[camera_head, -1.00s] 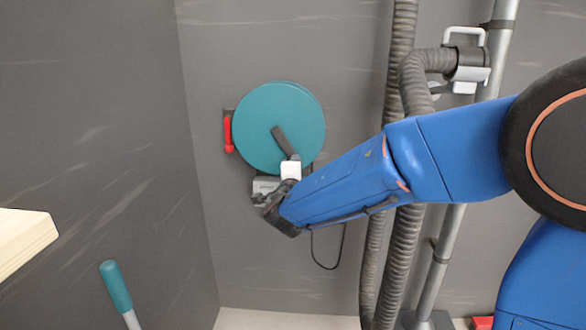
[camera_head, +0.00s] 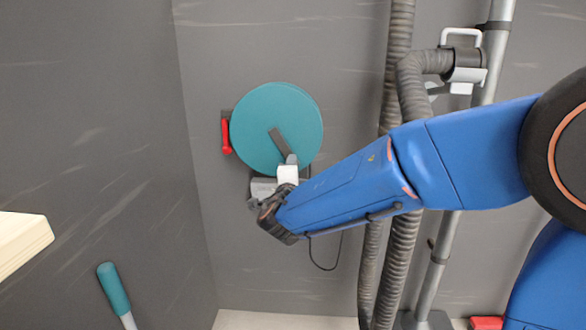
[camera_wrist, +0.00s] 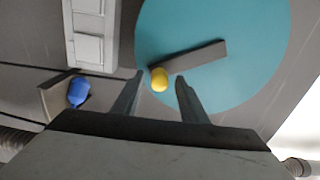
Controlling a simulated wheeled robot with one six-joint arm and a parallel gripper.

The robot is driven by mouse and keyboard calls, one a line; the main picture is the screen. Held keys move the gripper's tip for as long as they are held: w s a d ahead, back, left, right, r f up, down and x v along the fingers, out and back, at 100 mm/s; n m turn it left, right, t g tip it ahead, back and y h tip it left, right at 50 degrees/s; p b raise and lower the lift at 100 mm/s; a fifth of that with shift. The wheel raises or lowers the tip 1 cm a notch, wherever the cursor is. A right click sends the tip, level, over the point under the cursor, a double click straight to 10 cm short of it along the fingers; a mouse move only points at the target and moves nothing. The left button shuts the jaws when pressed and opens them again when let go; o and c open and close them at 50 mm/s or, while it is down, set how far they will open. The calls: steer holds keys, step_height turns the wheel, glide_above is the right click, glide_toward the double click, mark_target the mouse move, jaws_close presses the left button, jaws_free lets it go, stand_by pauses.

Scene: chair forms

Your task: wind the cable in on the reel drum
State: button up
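The teal reel drum (camera_head: 258,125) is mounted on the grey wall, and its face also fills the upper right of the wrist view (camera_wrist: 250,70). A dark crank arm (camera_wrist: 200,56) lies across the face and ends in a yellow knob (camera_wrist: 159,79). My gripper (camera_wrist: 160,77) is open, with the knob between its fingertips and a visible gap on each side. In the head view my gripper (camera_head: 270,207) is at the drum's lower edge and hides the knob. A thin black cable (camera_head: 325,268) hangs in a loop below the drum.
A red lever (camera_head: 226,137) is left of the drum. A pale box (camera_wrist: 90,35) with two panels and a blue knob (camera_wrist: 79,92) are near my gripper. Ribbed hoses (camera_head: 398,245) and a grey pipe (camera_head: 440,255) run right of the drum. A teal-handled tool (camera_head: 113,288) stands lower left.

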steer(key=s+a, duration=0.1)
steer(key=s, duration=1.4)
steer(key=shift+s, duration=0.1)
